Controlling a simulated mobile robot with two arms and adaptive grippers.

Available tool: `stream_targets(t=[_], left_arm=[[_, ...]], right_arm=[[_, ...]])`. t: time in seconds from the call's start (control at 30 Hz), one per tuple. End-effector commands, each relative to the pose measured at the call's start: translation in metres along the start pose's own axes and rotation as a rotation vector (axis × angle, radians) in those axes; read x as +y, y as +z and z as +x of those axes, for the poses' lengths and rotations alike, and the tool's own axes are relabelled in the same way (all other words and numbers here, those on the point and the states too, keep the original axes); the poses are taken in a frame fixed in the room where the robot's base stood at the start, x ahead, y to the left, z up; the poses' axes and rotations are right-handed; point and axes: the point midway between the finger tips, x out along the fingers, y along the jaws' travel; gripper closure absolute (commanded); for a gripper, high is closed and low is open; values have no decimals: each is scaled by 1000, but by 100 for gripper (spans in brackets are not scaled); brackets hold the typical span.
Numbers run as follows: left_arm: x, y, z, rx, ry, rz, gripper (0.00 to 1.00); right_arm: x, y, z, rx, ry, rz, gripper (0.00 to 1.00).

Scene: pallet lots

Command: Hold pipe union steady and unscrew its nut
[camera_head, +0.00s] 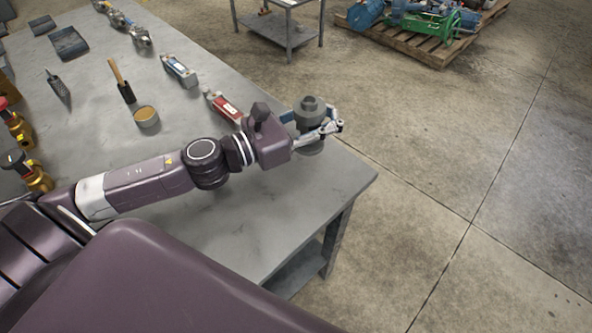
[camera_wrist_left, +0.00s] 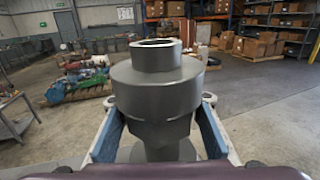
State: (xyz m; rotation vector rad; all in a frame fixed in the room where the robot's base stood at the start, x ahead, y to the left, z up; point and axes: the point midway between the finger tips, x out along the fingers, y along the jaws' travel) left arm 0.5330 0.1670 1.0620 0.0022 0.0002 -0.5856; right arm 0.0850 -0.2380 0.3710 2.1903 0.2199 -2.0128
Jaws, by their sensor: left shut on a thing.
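The pipe union (camera_head: 311,110) is a dark grey metal fitting that stands upright near the right end of the grey workbench (camera_head: 330,178). In the left wrist view the pipe union (camera_wrist_left: 158,95) shows a wide round collar, taken to be its nut, with a narrower open pipe end on top. My left gripper (camera_head: 318,133) is shut on the pipe union below the wide collar, with one finger on each side. Its blue-padded fingers also show in the left wrist view (camera_wrist_left: 158,135). The lower part of the union is partly hidden by the gripper. My right gripper is not in view.
A red tool (camera_head: 225,107), a blue-grey tool (camera_head: 180,71), a tin (camera_head: 146,116) and a brush (camera_head: 122,82) lie along the bench. Brass valves (camera_head: 30,170) stand at the left edge. Floor beyond the bench's right edge is clear. A loaded pallet (camera_head: 425,42) is farther back.

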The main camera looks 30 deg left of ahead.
Motion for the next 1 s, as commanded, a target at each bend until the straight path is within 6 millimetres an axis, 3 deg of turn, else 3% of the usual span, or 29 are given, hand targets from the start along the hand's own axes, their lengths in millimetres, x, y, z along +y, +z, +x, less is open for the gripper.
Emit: stream_targets(t=[0.2, 0.33, 0.43, 0.57, 1.0], left_arm=[[29, 36, 2, -4, -114, 7, 100], [36, 48, 0, -4, -146, 2, 100], [39, 45, 0, -4, -154, -3, 100], [38, 22, 0, -4, -155, -10, 100], [38, -84, 0, -5, -153, -6, 100]], right_arm=[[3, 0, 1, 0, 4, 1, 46], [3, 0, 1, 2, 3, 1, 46], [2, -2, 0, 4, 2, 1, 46], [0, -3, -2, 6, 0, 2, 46], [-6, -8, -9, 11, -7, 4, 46]])
